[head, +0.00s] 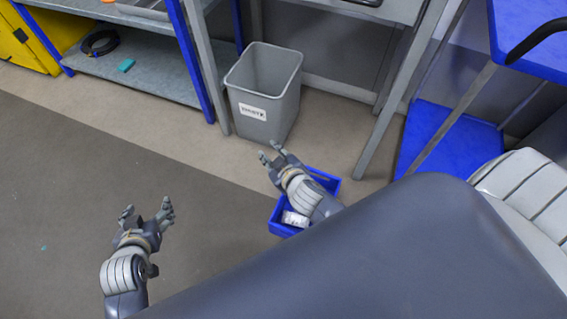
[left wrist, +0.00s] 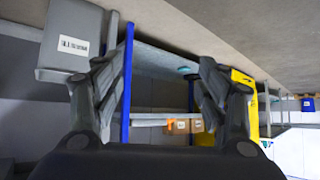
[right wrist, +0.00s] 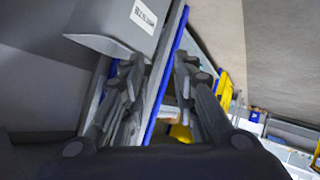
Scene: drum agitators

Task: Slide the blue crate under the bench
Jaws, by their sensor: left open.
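The blue crate (head: 282,230) lies on the floor in the head view, in front of the grey bench (head: 395,12). My right forearm hides its middle; a white item (head: 294,219) shows inside it. My right gripper (head: 273,159) is over the crate's far left side, fingers apart and empty. Its fingers also show in the right wrist view (right wrist: 160,82). I cannot tell whether the hand touches the crate. My left gripper (head: 146,219) is open and empty over the dark floor, left of the crate. It also shows in the left wrist view (left wrist: 158,78).
A grey labelled bin (head: 262,90) stands beyond the crate, by the bench legs. A blue-framed shelf unit (head: 150,65) is at the upper left, beside a yellow cabinet (head: 28,40). A blue trolley (head: 440,135) stands at right.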

